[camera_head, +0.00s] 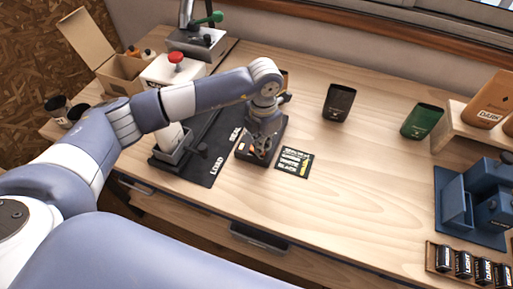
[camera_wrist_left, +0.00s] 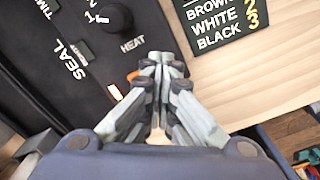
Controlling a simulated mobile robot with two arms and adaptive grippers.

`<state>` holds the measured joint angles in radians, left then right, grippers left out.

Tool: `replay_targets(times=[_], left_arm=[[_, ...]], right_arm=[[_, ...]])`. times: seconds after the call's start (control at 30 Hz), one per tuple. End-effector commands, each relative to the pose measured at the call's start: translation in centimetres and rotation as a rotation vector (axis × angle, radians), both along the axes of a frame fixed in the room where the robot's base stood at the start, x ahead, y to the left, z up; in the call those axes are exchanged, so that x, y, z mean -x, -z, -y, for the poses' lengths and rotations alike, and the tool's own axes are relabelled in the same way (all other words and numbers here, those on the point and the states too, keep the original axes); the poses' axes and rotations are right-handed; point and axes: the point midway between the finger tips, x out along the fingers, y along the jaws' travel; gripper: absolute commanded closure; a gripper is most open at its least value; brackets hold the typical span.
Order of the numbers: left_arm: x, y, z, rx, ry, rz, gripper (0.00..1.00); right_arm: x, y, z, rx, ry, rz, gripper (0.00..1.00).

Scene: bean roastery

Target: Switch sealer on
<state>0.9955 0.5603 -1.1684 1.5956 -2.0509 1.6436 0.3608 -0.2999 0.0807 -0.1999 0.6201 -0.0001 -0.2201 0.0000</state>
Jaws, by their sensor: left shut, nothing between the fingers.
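The sealer's black control box (camera_head: 279,134) is on the bench beside the black mat. In the left wrist view its panel (camera_wrist_left: 82,95) carries the words SEAL, TIME and HEAT, a round black knob (camera_wrist_left: 115,18) and an orange switch (camera_wrist_left: 132,76). My left gripper (camera_head: 260,148) points down over this box. In the wrist view the fingers (camera_wrist_left: 160,62) are shut and empty, close beside the orange switch and partly covering it. I cannot tell whether they touch it or which way it is set. My right gripper is out of view.
A black mat (camera_head: 208,168) marked LOAD and SEAL lies left of the box. A label card (camera_head: 294,162) lies to its right. A black pouch (camera_head: 339,102) and a green pouch (camera_head: 422,121) stand farther back. The front middle of the bench is clear.

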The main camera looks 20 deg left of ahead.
Motion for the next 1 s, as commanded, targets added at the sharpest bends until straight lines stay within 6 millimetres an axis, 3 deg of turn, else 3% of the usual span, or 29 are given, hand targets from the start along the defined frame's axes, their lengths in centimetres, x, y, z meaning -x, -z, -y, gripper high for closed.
replay_targets(times=[0.27, 1.0], left_arm=[[0.2, -0.1, 0.0, 0.000, 0.001, -0.004, 1.00], [0.0, -6.1, 0.0, 0.000, 0.000, 0.000, 1.00]], right_arm=[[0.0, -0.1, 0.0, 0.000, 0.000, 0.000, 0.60], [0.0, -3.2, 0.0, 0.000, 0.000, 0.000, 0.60]])
